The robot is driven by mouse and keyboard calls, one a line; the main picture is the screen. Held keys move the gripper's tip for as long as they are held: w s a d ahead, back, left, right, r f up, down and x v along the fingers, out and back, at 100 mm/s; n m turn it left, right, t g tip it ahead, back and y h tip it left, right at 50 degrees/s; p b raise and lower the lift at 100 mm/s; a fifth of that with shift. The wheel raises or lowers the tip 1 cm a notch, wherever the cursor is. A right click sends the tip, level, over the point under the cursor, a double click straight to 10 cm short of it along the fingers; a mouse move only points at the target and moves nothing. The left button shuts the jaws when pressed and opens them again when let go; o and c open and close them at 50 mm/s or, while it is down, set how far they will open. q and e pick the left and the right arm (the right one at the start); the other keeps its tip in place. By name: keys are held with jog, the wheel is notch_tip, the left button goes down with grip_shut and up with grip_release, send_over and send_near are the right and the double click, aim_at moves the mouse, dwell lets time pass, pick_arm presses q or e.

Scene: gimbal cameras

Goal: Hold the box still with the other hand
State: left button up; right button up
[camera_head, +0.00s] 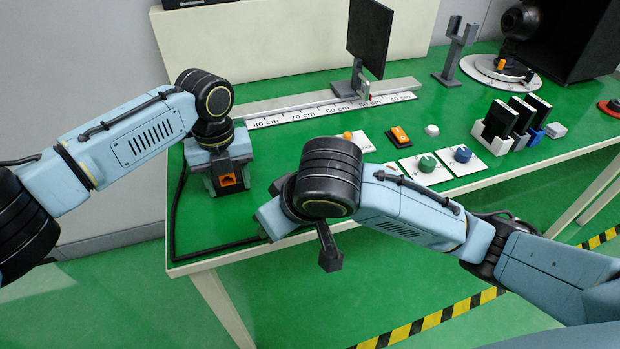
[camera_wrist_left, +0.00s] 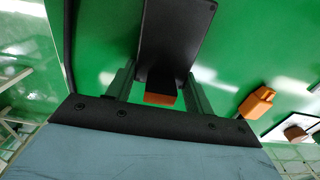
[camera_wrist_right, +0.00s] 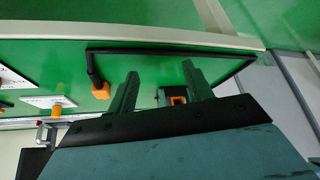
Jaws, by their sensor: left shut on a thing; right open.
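The box (camera_head: 229,181) is small and dark with an orange socket, standing at the table's near left corner. It shows between the fingers in the left wrist view (camera_wrist_left: 176,40) and in the right wrist view (camera_wrist_right: 177,97). My left gripper (camera_head: 224,188) points down over the box and is shut on it. My right gripper (camera_wrist_right: 160,70) is open and empty, to the right of the box by the table's front edge. In the head view its own arm hides most of it. An orange plug (camera_wrist_right: 100,92) on a black cable lies on the green tabletop.
The black cable (camera_head: 174,215) runs along the table's left and front edges. A bench rail with a scale (camera_head: 300,113) and a dark screen (camera_head: 369,38) stands behind. Cards with an orange switch (camera_head: 399,134) and knobs (camera_head: 428,163), and a slotted holder (camera_head: 497,142), are to the right.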

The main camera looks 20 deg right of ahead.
jog(key=w+d+r+m+h, duration=0.3)
jog(key=w+d+r+m, duration=0.2)
jog(key=d+r, duration=0.4)
jog(key=shift+g, duration=0.5)
jog(key=x, duration=1.2)
jog(key=shift+w+a+f, duration=0.15)
jog(key=shift+w+a, duration=0.05)
jog(key=shift+a, duration=0.2)
jog(key=c, duration=1.1)
jog(key=shift+r, duration=2.05)
